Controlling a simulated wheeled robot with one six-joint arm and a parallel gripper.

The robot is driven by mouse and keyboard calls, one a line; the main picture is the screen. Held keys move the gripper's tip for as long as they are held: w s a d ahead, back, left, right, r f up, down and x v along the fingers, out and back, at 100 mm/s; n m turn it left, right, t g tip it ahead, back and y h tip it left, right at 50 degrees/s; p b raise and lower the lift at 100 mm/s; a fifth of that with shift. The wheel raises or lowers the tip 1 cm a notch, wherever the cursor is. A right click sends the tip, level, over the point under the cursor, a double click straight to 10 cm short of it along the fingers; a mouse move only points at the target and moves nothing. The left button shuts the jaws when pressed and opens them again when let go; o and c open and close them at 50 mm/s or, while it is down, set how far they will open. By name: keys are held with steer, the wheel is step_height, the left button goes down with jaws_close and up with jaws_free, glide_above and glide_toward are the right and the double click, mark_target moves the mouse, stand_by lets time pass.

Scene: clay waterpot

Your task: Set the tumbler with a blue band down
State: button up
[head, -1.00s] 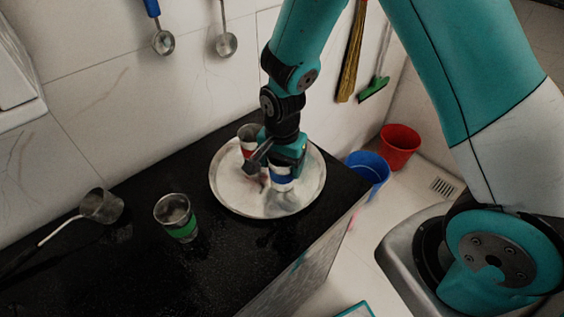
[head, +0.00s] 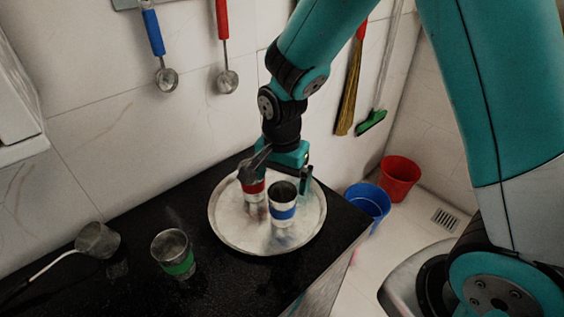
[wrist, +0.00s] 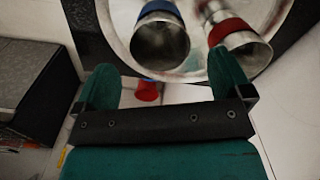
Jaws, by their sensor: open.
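The tumbler with a blue band (head: 283,213) stands upright on the round metal tray (head: 228,232). A tumbler with a red band (head: 252,192) stands on the tray to its left and slightly behind. My gripper (head: 282,170) is open and empty, above and behind the blue-banded tumbler, apart from it. In the wrist view, the blue-banded tumbler (wrist: 160,42) and the red-banded tumbler (wrist: 236,38) show beyond the spread fingers of my gripper (wrist: 165,82), with nothing between the fingers.
A green-banded tumbler (head: 177,262) and a long-handled metal dipper (head: 97,240) rest on the black counter (head: 140,205) left of the tray. Ladles hang on the wall behind. A blue bucket (head: 368,203) and a red bucket (head: 399,178) stand beyond the counter's right end.

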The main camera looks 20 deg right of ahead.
steer(key=s+a+r+n+y, duration=0.2)
steer(key=s+r+n, duration=0.5)
steer(key=r, duration=0.5)
steer(key=s+a+r+n+y, duration=0.2)
steer(key=s+r+n, duration=0.2)
steer(key=s+n, duration=0.6)
steer(key=shift+s+a+r, duration=0.3)
steer(key=shift+s+a, duration=0.05)
steer(key=shift+s, duration=0.3)
